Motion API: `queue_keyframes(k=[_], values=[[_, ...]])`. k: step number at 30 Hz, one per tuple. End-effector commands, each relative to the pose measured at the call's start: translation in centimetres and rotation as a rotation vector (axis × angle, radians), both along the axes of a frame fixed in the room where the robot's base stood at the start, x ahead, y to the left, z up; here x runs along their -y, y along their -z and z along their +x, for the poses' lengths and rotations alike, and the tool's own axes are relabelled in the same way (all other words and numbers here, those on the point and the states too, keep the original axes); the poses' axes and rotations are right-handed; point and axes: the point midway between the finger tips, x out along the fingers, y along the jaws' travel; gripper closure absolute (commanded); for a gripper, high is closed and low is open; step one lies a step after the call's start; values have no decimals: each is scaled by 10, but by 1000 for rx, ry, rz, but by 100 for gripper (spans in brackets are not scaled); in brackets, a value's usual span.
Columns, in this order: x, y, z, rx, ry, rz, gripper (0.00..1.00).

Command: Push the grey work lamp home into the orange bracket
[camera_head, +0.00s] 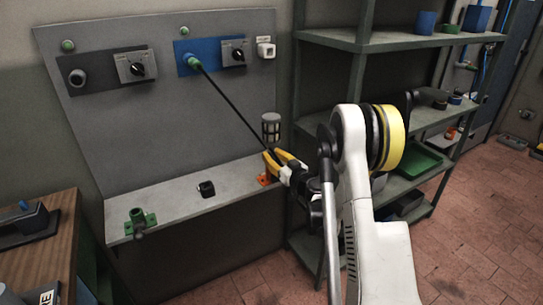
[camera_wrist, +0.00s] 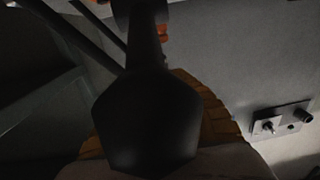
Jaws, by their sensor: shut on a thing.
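The grey work lamp (camera_head: 271,127) stands upright at the right end of the ledge, its caged head showing above my gripper. My gripper (camera_head: 274,160), with yellow fingers, is shut on the lamp below its head. The orange bracket (camera_head: 265,180) is on the ledge directly under the fingers. The lamp's lower end is hidden by the fingers, so I cannot tell how deep it sits in the bracket. In the wrist view a dark shape fills the middle, and a bit of orange, likely the bracket (camera_wrist: 165,33), shows at the top.
A black cable (camera_head: 232,107) runs from the blue plate (camera_head: 210,55) down to the gripper. A green bracket (camera_head: 149,219) and a small black block (camera_head: 206,188) are on the ledge. A shelf rack (camera_head: 355,80) stands close on the right. A wooden bench (camera_head: 55,265) is at left.

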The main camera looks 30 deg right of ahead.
Motion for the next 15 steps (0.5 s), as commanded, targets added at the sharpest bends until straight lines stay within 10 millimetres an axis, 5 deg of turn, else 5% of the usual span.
queue_keyframes(k=[15], values=[[0, 8, 0, 0, 0, 0, 100]])
